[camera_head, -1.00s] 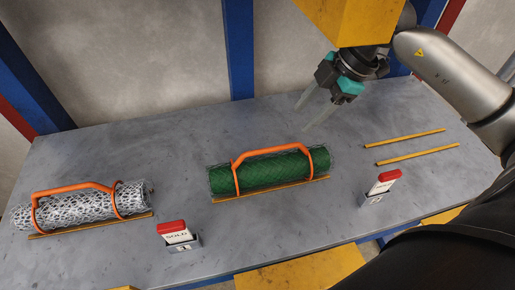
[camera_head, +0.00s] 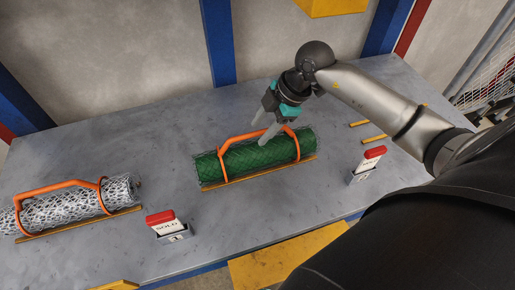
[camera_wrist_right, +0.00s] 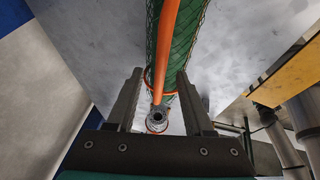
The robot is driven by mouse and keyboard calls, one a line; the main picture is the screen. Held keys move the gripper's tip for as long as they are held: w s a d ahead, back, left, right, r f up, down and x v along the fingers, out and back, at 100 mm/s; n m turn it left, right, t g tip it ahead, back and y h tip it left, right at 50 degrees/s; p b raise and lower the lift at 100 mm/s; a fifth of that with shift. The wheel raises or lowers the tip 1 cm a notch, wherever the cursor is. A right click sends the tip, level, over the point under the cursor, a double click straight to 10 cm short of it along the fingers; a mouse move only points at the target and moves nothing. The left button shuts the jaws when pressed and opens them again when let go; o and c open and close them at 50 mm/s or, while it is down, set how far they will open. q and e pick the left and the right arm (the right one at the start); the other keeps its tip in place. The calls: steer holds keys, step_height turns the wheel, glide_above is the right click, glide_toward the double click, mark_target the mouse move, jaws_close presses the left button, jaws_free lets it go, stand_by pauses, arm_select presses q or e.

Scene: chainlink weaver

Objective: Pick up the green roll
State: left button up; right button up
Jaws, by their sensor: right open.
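The green roll (camera_head: 248,160) lies on the grey table, wrapped in mesh, with an orange carrying handle (camera_head: 222,150) clipped around it. Whether the fingers touch the handle I cannot tell. My left gripper is not in view.
A silver mesh roll (camera_head: 75,205) with an orange handle lies at the left. Two small red-topped sign holders stand near the front edge, one at centre left (camera_head: 165,228) and one at right (camera_head: 368,163). Yellow strips (camera_head: 372,139) lie at the right. The table's back left is clear.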

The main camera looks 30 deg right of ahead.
steer(key=shift+x, duration=1.2)
jaws_close()
stand_by(0.4)
steer(key=shift+w+r, duration=0.1)
steer(key=shift+r, duration=0.1)
